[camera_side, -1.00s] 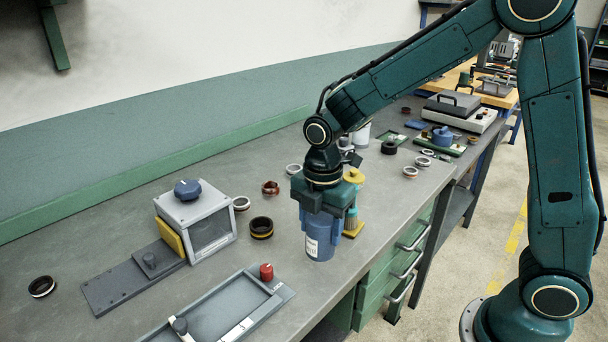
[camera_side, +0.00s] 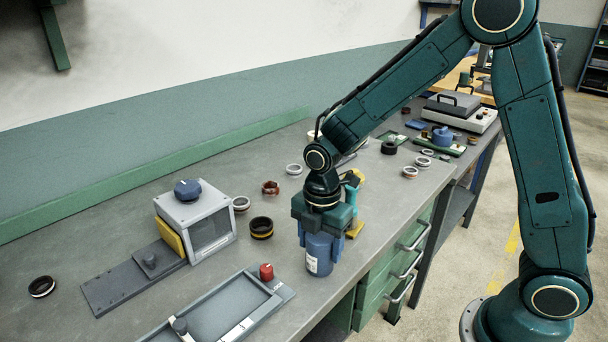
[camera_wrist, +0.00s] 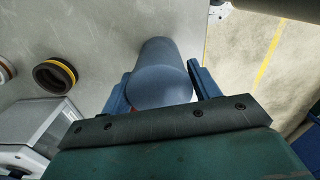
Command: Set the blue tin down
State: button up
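The blue tin (camera_side: 320,256) hangs upright below my gripper (camera_side: 321,238), near the front edge of the grey bench (camera_side: 180,210). A white label shows on its left side. In the wrist view the tin (camera_wrist: 165,75) lies between the two blue fingers of my gripper (camera_wrist: 160,82), one along each side, with little or no gap. My gripper appears shut on it. The tin's base is at or just above the bench top; I cannot tell whether it touches.
A grey tray (camera_side: 218,310) with a red knob (camera_side: 266,272) lies left of the tin. A dark ring (camera_side: 261,228) and a grey box with a blue knob (camera_side: 195,215) stand behind left. A yellow-based item (camera_side: 354,229) is close behind right. Green drawers (camera_side: 385,280) are below the edge.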

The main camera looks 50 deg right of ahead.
jog(key=shift+o, duration=1.1)
notch_tip(320, 180, up, 12)
jog(key=shift+r, duration=0.2)
dwell(0.3)
jog(key=s+d+r+m+t, duration=0.2)
jog(key=s+d+r+m, duration=0.1)
jog(key=s+m, duration=0.6)
jog(key=s+d+r+m+t, duration=0.3)
jog(key=s+m, duration=0.7)
jog(key=shift+d+r+t, duration=0.3)
jog(key=shift+d+r, duration=0.05)
